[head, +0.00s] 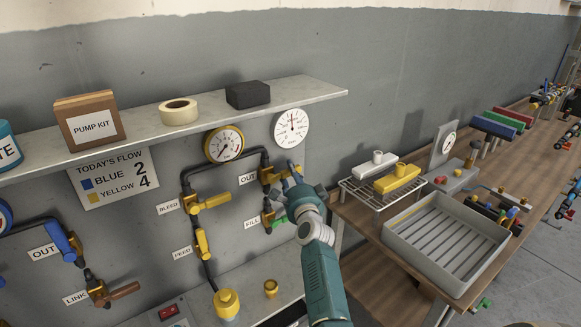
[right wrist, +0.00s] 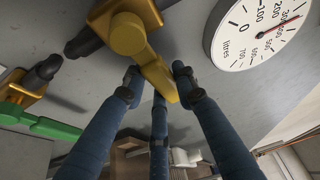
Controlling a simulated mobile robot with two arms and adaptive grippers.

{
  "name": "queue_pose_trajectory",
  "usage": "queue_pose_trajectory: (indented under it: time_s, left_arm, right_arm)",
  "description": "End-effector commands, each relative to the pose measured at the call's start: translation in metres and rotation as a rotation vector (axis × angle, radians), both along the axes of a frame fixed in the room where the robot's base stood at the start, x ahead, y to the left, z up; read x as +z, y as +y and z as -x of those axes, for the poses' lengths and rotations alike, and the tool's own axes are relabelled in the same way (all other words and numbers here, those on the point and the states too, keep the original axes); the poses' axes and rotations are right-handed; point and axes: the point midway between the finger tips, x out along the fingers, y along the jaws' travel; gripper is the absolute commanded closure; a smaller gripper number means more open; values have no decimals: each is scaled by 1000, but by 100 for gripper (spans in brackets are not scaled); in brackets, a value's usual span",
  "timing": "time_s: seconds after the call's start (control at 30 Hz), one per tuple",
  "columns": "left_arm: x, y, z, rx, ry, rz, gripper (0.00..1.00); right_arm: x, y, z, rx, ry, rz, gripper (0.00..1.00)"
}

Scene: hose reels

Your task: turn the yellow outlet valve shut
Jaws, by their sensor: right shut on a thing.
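The yellow outlet valve (head: 268,175) is on the dark pipe beside the OUT label (head: 248,178), below the shelf. In the right wrist view its round hub (right wrist: 128,35) and yellow lever (right wrist: 158,78) show close up, with the lever slanting down and right from the hub. My right gripper (head: 290,172) is at this valve and hides much of the lever in the head view. In the right wrist view its blue fingers (right wrist: 157,85) are around the lever's end, shut on it. My left gripper is not in view.
The FILL valve (head: 268,216), green in the wrist view (right wrist: 40,122), sits just below my gripper. The yellow BLEED valve (head: 207,202) is to the left. A white dial (head: 291,128) hangs above. A grey tray (head: 445,242) stands on the bench at right.

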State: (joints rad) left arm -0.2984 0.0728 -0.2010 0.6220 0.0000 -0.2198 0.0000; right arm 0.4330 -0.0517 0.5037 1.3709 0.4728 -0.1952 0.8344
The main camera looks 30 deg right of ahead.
Motion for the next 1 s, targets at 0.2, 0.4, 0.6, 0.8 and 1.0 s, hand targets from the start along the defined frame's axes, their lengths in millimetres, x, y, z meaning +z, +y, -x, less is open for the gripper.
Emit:
queue_pose_trajectory:
  time_s: [0.2,0.4,0.6,0.8,1.0]
  left_arm:
    - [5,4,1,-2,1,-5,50]
    - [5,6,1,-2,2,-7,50]
    - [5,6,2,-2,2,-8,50]
    - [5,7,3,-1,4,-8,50]
    - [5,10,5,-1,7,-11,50]
  right_arm:
    - [-4,1,0,2,5,-41,100]
    - [-6,1,0,2,4,-49,100]
    - [-6,1,0,2,4,-49,100]
    - [-5,1,0,1,4,-46,52]
    - [-4,1,0,0,3,-44,52]
